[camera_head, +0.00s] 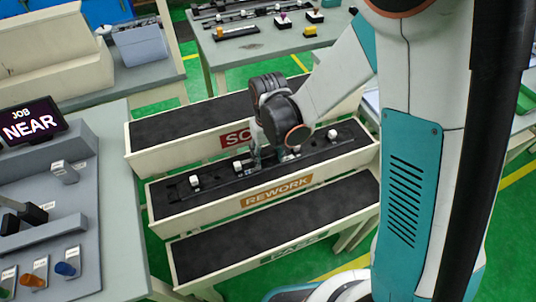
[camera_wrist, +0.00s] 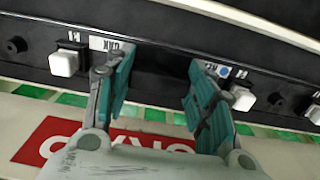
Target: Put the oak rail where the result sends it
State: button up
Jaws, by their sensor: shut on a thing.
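The oak rail (camera_head: 222,185) is a long dark bar with white clips, at the middle trough in the head view. In the wrist view the rail (camera_wrist: 155,58) runs across the picture and carries a white label reading OAK. My gripper (camera_head: 268,160) is shut on the rail near its middle; its teal fingers (camera_wrist: 160,85) show in the wrist view. The middle trough (camera_head: 225,207) has an orange REWORK sign. I cannot tell whether the rail touches the trough floor. A screen (camera_head: 30,123) at the left reads JOB NEAR.
The far trough (camera_head: 175,150) has a red, partly hidden sign starting SC; the near trough (camera_head: 205,270) has a green, partly cut sign. Both look empty where visible. A grey bench (camera_head: 115,215) with several coloured parts stands left. A table (camera_head: 260,45) with more rails stands behind.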

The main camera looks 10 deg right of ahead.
aim_at(268, 154)
jog(key=shift+f, duration=0.2)
jog(key=o, duration=1.3)
jog(key=shift+r, duration=0.2)
notch_tip(268, 154, up, 12)
jog(key=p, duration=0.4)
